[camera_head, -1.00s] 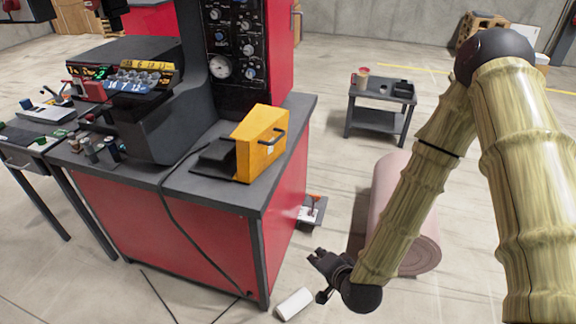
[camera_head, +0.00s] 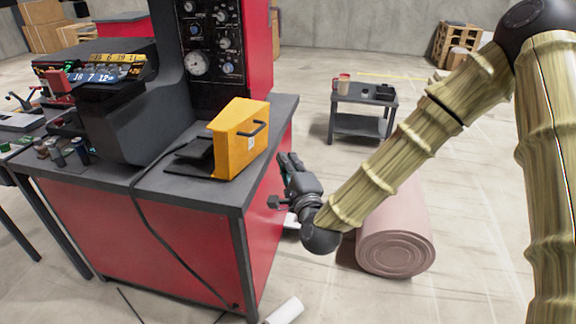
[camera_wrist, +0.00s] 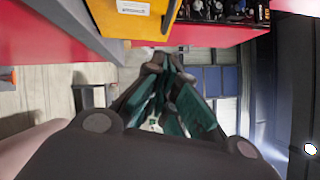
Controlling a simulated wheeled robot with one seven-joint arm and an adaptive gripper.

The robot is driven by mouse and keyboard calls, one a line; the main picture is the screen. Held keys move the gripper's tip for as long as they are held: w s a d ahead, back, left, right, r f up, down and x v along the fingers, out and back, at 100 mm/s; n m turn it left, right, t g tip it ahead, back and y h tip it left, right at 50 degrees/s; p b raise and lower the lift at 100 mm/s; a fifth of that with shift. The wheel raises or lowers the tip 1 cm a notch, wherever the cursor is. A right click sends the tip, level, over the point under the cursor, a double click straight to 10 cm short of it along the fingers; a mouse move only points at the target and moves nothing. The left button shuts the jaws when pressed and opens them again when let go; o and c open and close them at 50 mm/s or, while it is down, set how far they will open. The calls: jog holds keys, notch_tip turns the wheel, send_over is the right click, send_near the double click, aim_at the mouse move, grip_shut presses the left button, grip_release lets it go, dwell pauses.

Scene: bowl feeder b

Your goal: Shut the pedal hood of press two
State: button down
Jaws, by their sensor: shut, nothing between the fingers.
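The yellow pedal hood (camera_head: 230,152) stands on the dark top of the red bench (camera_head: 130,222), near its right edge. A black bar handle (camera_head: 252,129) is on its right face, and a dark flat piece (camera_head: 190,152) lies against its left side. I cannot tell from its pose how far it is open. My gripper (camera_head: 288,160) is shut and empty, pointing up beside the bench's right side, to the right of the hood and apart from it.
The black press column with dials (camera_head: 215,50) stands behind the hood. A pink roll (camera_head: 395,250) lies on the floor under my arm, and a white roll (camera_head: 284,312) lies in front.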

jog(key=w+a+r+p, duration=0.1)
jog(key=w+a, duration=0.3)
jog(key=w, duration=0.4)
jog(key=shift+a+r, duration=0.3)
jog(key=shift+r, duration=0.15)
jog(key=shift+r, duration=0.1)
